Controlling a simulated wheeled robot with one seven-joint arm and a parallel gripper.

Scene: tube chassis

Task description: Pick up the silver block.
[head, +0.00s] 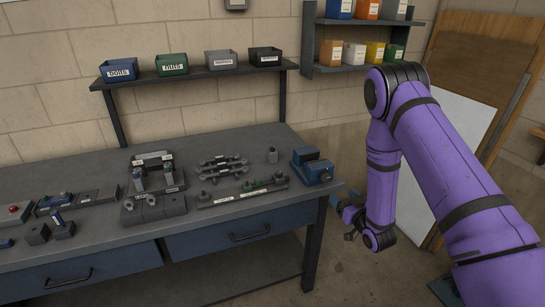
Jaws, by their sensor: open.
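My arm is purple and hangs down on the right of the head view. My gripper (352,236) is at its lower end, small and dark, off the workbench's right end and below its top. It is open, and I see nothing held in it. No block stands out clearly as silver. A small upright grey block (272,155) stands near the back right of the bench, left of the blue vise, and may be it. Other grey blocks (153,208) sit at the front middle of the bench. My gripper is apart from all of these.
The grey workbench (95,243) carries a blue vise (319,172), a rack of wrenches (222,168) and a long grey fixture (243,192). A shelf with several bins (174,64) hangs above. Boards (470,130) lean on the wall at right. Bare bench shows near the front edge.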

